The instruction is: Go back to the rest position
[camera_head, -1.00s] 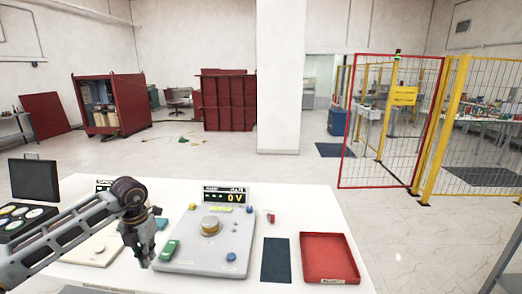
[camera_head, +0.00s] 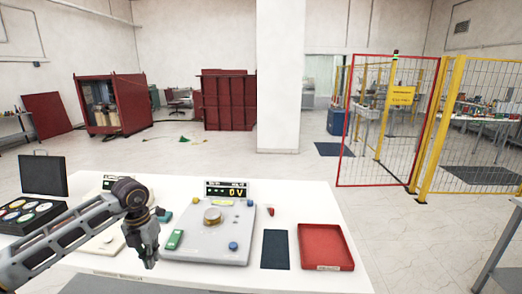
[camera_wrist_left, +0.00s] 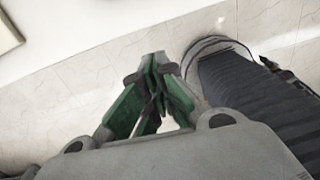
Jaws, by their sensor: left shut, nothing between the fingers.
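My left gripper (camera_head: 150,262) hangs with its fingers down at the front edge of the white table, left of the grey test device. In the left wrist view the left gripper (camera_wrist_left: 157,62) has its green-lined fingers together with nothing between them. Behind it lie pale floor tiles and a corner of the table. A dark ribbed cylindrical part (camera_wrist_left: 245,95) fills the right of that view. The right gripper is not in view.
The white table (camera_head: 110,277) holds the grey device (camera_head: 205,245) with a 0 V display (camera_head: 228,190), a dark mat (camera_head: 275,250), a red tray (camera_head: 325,247), a small red item (camera_head: 271,211) and an open black case (camera_head: 28,213). A yellow-posted fence (camera_head: 445,130) stands behind right.

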